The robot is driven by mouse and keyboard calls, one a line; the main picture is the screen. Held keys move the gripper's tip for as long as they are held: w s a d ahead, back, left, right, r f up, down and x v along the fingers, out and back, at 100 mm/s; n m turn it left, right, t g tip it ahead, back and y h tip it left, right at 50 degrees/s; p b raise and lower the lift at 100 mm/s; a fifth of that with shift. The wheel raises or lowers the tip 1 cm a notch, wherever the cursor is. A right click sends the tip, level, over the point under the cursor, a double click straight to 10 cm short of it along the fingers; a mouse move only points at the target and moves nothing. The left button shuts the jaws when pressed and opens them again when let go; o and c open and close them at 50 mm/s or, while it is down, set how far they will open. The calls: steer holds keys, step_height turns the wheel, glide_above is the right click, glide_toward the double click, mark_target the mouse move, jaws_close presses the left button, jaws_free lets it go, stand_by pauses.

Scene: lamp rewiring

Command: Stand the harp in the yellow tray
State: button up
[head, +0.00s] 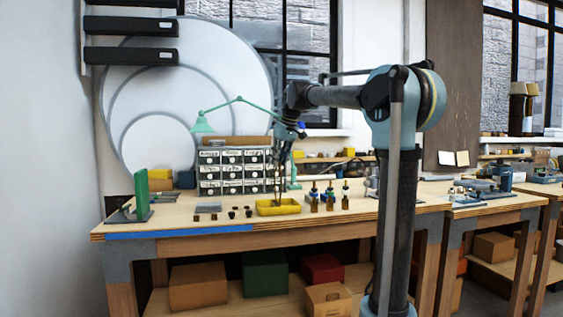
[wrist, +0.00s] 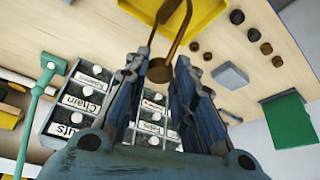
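The harp (wrist: 185,22) is a thin brass-coloured loop with a round end (wrist: 160,71). My gripper (wrist: 166,57) appears shut on it, with the round end between its fingers. The yellow tray (wrist: 208,12) shows behind the harp at the top of the wrist view. In the head view my gripper (head: 280,160) points down over the yellow tray (head: 289,208) on the bench. The harp (head: 277,187) hangs from it, upright, at the tray's left half. I cannot tell whether its lower end touches the tray floor.
Labelled drawers (head: 235,172) stand behind the tray. Small brown bottles (head: 315,202) stand close to its right. Small dark caps (head: 232,213) and a grey block (head: 208,207) lie to its left.

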steer(key=o, duration=0.3)
steer(key=v, duration=1.2)
steer(key=s+d+f+m+h, duration=0.1)
steer(key=s+d+f+m, duration=0.1)
steer(key=s+d+f, duration=0.5)
steer(key=s+d+f+m+h, duration=0.1)
steer(key=s+d+f+m, duration=0.2)
steer(key=s+f, duration=1.4)
steer(key=s+d+f+m+g, duration=0.1)
steer(key=s+d+f, duration=1)
steer(key=f, duration=1.5)
steer(key=shift+s+d+m+h, duration=0.25)
steer(key=shift+s+m+h, duration=0.15)
steer(key=shift+s+m, duration=0.5)
